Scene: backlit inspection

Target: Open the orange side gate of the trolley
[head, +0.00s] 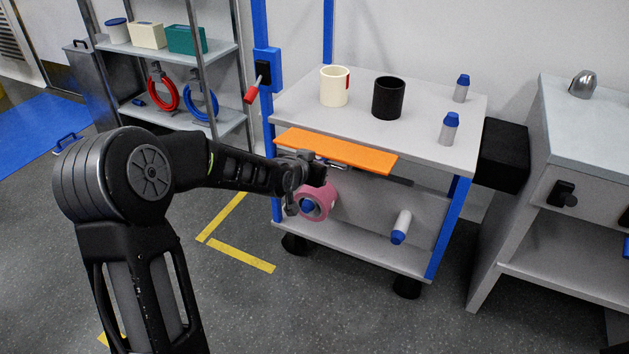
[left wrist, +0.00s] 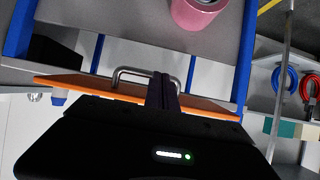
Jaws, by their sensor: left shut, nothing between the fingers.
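The trolley (head: 440,150) has a grey top and blue corner posts. Its orange side gate (head: 345,150) shows as a narrow slab just below the top's front edge, with the lower shelf open to view beneath it. In the left wrist view the gate (left wrist: 95,88) is a thin orange strip with a metal bar handle (left wrist: 133,71). My left gripper (head: 318,165) is at the gate's left part. Its fingers (left wrist: 163,90) are shut and empty, overlapping the handle's right end in that view; I cannot tell whether they touch. My right gripper is not in view.
A cream mug (head: 334,87), a black mug (head: 388,99) and two blue-capped bottles stand on top. A grey bench (head: 585,120) stands right, a shelf rack (head: 185,60) left.

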